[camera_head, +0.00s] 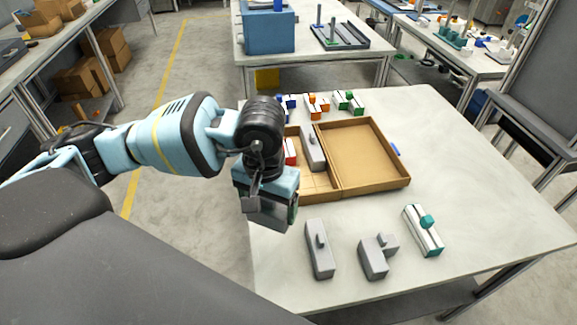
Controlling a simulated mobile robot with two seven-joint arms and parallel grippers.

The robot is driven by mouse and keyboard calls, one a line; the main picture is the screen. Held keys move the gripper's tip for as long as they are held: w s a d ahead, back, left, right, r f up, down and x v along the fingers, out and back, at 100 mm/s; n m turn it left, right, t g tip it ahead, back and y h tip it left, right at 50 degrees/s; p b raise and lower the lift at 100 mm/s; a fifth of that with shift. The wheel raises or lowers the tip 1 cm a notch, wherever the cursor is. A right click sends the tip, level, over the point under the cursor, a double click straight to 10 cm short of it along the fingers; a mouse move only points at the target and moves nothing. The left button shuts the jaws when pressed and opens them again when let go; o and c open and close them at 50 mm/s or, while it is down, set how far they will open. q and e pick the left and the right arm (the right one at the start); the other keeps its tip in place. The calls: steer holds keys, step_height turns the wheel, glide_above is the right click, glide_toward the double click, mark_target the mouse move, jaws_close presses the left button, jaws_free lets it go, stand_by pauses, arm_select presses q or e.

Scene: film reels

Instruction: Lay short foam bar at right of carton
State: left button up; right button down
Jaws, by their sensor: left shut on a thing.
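My left gripper (270,208) hangs over the table at the left front corner of the open brown carton. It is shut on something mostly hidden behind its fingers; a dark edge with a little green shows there. The carton (407,182) has a wide, empty right compartment. Its left compartment holds a grey bar with a knob (312,148) and a red-and-white piece (290,152), partly hidden by my arm. Two grey foam-like pieces, one long (319,252) and one stepped (373,260), lie in front of the carton. I cannot tell which piece is the short foam bar. My right gripper is not in view.
A white-and-teal piece (423,232) lies at the front right of the table (470,190). Blue, orange (317,105) and green (349,101) pieces stand behind the carton. A small blue item (394,149) shows at the carton's right edge. The tabletop right of the carton is mostly clear.

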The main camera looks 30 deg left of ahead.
mark_target(267, 220)
arm_select(q)
steer(key=f+n, duration=0.1)
steer(key=f+n+b, duration=0.1)
steer(key=f, duration=0.1)
steer(key=f+n+b, duration=0.1)
steer(key=n, duration=0.1)
steer(key=shift+a+f, duration=0.25)
steer(key=shift+f, duration=0.15)
steer(key=shift+w+a+f+n+b, duration=0.1)
steer(key=shift+f+n+b, duration=0.35)
steer(key=shift+n, duration=0.65)
steer(key=shift+f, duration=0.15)
steer(key=shift+w+a+n, duration=0.1)
steer(key=shift+w+n, duration=0.05)
steer(key=shift+n, duration=0.15)
steer(key=shift+w, duration=0.35)
steer(key=w+a+f, duration=0.1)
steer(key=w+a, duration=0.2)
steer(key=w, duration=1.1)
steer(key=shift+a+p, duration=0.3)
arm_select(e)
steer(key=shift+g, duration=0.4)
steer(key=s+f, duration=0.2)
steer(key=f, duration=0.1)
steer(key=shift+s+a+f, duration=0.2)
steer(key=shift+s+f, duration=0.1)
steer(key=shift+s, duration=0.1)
arm_select(q)
steer(key=shift+w+f, duration=0.1)
steer(key=shift+w, duration=0.1)
